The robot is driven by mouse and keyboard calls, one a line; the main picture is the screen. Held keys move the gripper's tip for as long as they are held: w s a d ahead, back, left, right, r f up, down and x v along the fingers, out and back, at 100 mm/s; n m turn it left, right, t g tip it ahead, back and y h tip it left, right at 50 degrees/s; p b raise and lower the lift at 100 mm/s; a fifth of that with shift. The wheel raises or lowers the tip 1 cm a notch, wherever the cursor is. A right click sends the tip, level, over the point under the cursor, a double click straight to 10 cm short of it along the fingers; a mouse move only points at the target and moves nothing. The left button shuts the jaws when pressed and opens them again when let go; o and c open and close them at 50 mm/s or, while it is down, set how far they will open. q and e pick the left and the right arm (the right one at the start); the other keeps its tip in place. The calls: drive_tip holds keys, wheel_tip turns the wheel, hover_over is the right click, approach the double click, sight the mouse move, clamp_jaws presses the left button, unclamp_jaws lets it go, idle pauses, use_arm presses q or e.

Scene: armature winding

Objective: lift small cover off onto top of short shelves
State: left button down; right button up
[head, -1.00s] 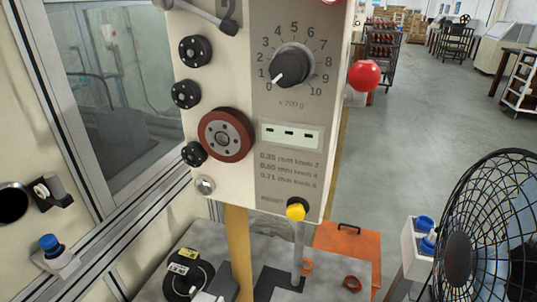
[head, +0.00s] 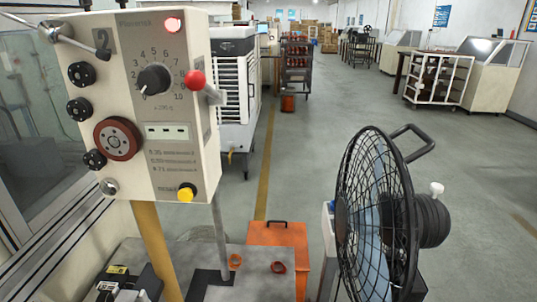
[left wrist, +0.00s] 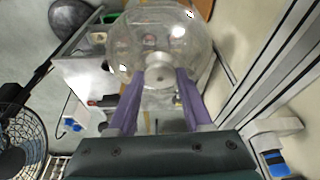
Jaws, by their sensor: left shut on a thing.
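In the left wrist view, a clear, see-through cover (left wrist: 150,30) sits at the top middle, with a round silver knob (left wrist: 159,70) on the side facing me. The two purple fingers of my left gripper (left wrist: 159,82) are closed on the knob, one on each side. I cannot tell whether the cover touches anything beneath it. The head view shows neither the cover nor my grippers. No short shelves can be made out for sure; a low white rack (head: 440,80) stands far off at the right in the head view.
A cream control box (head: 150,100) on a yellow post fills the head view's left. A black fan (head: 380,215) stands front right; an orange cabinet (head: 278,240) is below centre. Grey floor (head: 330,110) is open beyond. A window frame (left wrist: 265,80) runs along the wrist view's right.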

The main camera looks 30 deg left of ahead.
use_arm(q)
drive_tip(key=w+d+f+b, duration=0.25)
drive_tip(key=w+d, duration=0.35)
drive_tip(key=d, duration=0.4)
drive_tip(key=w+d+f+b, duration=0.1)
drive_tip(key=w+d+b, duration=0.2)
drive_tip(key=w+d, duration=0.5)
drive_tip(key=w+d+f+b, duration=0.1)
drive_tip(key=w+d+b, duration=0.3)
drive_tip(key=d, duration=0.7)
drive_tip(key=w+a+f+b, duration=0.2)
drive_tip(key=w+a+b, duration=0.6)
drive_tip(key=w+b, duration=0.3)
drive_tip(key=w+a+f+b, duration=0.1)
drive_tip(key=w+a+b, duration=0.7)
drive_tip(key=w+b, duration=0.4)
drive_tip(key=shift+w+f, duration=0.35)
drive_tip(key=shift+w, duration=1.45)
drive_tip(key=shift+a, duration=0.1)
